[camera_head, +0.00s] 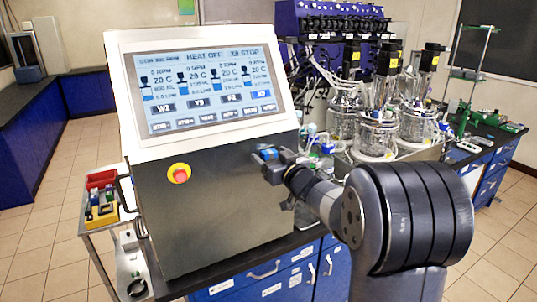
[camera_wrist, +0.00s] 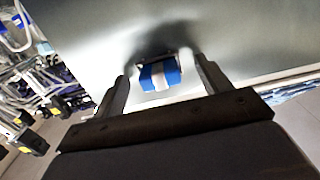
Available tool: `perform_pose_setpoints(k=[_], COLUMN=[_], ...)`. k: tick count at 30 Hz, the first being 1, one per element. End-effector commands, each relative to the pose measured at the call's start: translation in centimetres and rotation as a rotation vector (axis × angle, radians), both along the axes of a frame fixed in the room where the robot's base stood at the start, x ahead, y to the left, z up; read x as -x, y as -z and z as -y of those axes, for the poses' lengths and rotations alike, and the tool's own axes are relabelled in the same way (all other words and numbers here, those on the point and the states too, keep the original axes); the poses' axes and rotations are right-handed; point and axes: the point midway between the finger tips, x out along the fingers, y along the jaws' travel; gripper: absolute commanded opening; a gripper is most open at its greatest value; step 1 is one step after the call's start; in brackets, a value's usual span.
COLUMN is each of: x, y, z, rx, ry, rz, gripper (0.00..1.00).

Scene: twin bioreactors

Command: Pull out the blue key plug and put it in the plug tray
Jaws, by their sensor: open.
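The blue key plug (camera_wrist: 173,72), blue with a pale stripe, sits in the grey metal face of the console in the wrist view. My gripper (camera_wrist: 161,70) is open, with one finger on each side of the plug and a gap visible to each. In the head view my gripper (camera_head: 270,155) is at the right part of the console's front; a small blue patch shows there, and the plug is mostly hidden by the fingers. A yellow tray (camera_head: 103,219) with several coloured pieces, possibly the plug tray, is on a cart left of the console.
The console (camera_head: 210,205) has a screen (camera_head: 211,85) and a red button (camera_head: 181,174) on its front. Glass bioreactor vessels (camera_head: 376,135) and tubing stand behind my arm at the right. A red bin (camera_head: 100,179) is behind the yellow tray. Open tiled floor lies at the left.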

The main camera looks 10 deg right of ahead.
Motion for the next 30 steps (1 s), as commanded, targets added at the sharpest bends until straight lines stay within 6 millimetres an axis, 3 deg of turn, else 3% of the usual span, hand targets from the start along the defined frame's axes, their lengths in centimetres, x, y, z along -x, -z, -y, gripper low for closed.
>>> perform_pose_setpoints(k=[10,24,30], x=[1.0,8.6,10.1], y=[0.0,0.0,0.0], z=[0.4,2.9,3.3], rx=[0.000,0.001,0.000], ry=[0.001,0.004,0.001], rz=[0.002,0.001,0.001], gripper=[0.73,0.73,0.73])
